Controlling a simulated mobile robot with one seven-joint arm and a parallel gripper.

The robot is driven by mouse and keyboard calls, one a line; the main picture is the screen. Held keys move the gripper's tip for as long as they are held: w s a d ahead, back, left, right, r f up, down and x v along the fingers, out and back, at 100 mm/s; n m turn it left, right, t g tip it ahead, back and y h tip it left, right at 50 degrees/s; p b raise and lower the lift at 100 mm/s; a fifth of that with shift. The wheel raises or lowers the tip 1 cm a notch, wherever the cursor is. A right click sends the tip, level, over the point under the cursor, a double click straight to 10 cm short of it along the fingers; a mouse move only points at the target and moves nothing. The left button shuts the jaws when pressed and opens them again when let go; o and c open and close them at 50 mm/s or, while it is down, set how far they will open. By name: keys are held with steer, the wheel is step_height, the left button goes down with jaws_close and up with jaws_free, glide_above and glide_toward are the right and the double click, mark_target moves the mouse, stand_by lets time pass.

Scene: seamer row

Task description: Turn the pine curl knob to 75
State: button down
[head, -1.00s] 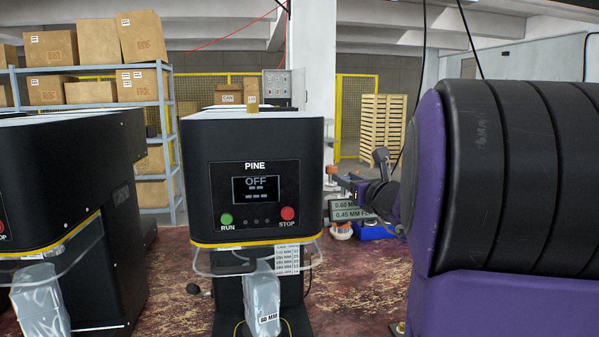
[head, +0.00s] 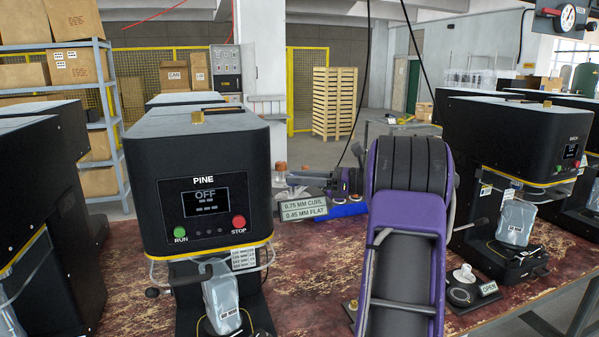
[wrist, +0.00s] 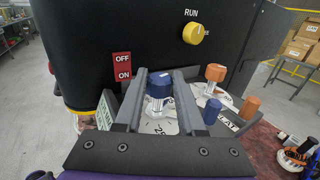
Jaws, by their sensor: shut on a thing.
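The pine machine (head: 204,190) stands left of centre in the head view, its screen reading OFF. A green sign (head: 304,207) beside it reads 0.75 MM CURL and 0.45 MM FLAT. In the wrist view a blue knob (wrist: 159,84) sits over a pale dial (wrist: 160,127) with 20 partly readable. My gripper (wrist: 159,74) is shut on this blue knob, one finger on each side. The curl label is not readable in the wrist view. In the head view my gripper (head: 303,179) is small beside the machine and its fingertips are hard to make out.
A red OFF/ON switch (wrist: 122,66) and a yellow RUN knob (wrist: 194,34) are on the machine side. Another machine (head: 515,145) stands at right.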

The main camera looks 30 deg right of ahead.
steer(key=shift+w+n+g+y, duration=0.1)
steer(key=shift+n+g+y, duration=0.5)
steer(key=shift+g, duration=0.1)
steer(key=shift+r+g, duration=0.1)
steer(key=shift+g, duration=0.2)
steer(key=c, duration=0.5)
jaws_free()
steer(key=v, duration=1.7)
steer(key=shift+d+f, duration=0.2)
steer(key=shift+f, duration=0.1)
